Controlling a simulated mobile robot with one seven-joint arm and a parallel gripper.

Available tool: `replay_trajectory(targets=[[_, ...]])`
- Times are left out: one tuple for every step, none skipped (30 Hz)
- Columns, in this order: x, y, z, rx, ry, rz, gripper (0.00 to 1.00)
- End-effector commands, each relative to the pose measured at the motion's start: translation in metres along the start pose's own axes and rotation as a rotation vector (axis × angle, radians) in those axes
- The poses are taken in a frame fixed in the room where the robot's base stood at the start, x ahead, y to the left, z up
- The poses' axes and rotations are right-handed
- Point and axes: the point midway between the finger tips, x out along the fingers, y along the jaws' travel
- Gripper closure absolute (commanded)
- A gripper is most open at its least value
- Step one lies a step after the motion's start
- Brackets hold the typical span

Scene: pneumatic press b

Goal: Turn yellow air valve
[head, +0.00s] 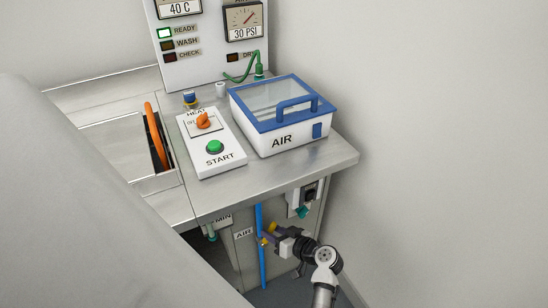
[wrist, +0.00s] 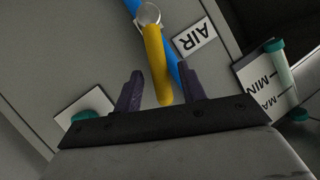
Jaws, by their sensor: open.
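The yellow air valve handle (wrist: 157,62) is a long lever on a round metal pivot, across a blue pipe (head: 262,268). In the wrist view its free end lies between the two dark purple fingers of my gripper (wrist: 160,71). The gripper is open, with a gap visible on each side of the lever. In the head view my gripper (head: 271,232) is at the cabinet front below the countertop, beside the blue pipe, and partly covers the valve. An AIR label (wrist: 195,38) sits beside the valve.
A MIN/MAX label and green-capped tube (wrist: 280,67) are at the right in the wrist view. A socket box (head: 303,196) is above my gripper. The steel countertop (head: 335,155) overhangs, carrying the AIR box (head: 285,138) and START panel (head: 212,160). A wall stands at right.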

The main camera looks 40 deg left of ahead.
Motion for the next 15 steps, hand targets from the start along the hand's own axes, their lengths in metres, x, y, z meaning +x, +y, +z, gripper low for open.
replay_trajectory(targets=[[0.002, -0.0001, 0.0, 0.0, 0.0, 0.0, 0.59], [0.0027, -0.0002, 0.0, 0.0, 0.0, 0.0, 0.59], [0.0032, -0.0002, 0.0, 0.0, 0.0, 0.0, 0.59], [0.0034, -0.0002, 0.0, 0.0, 0.0, 0.0, 0.59], [0.0034, -0.0002, 0.0, -0.001, 0.0, 0.0, 0.59], [0.0034, -0.0002, 0.0, -0.001, 0.0, 0.0, 0.59], [0.0033, -0.0002, 0.0, -0.001, 0.0, 0.0, 0.59], [0.0033, -0.0002, 0.0, -0.001, 0.0, 0.0, 0.59], [0.0032, -0.0002, 0.0, -0.001, 0.0, 0.0, 0.59], [0.0032, -0.0002, 0.0, -0.001, 0.0, 0.0, 0.62], [0.0032, -0.0002, 0.0, -0.001, 0.0, 0.0, 0.66], [0.0031, -0.0001, 0.0, 0.0, 0.0, 0.0, 0.71], [0.0031, -0.0001, 0.0, -0.001, 0.0, 0.0, 0.75], [0.0031, -0.0001, 0.0, 0.0, 0.0, 0.0, 0.79], [0.0031, -0.0001, 0.0, 0.0, 0.0, 0.0, 0.84]])
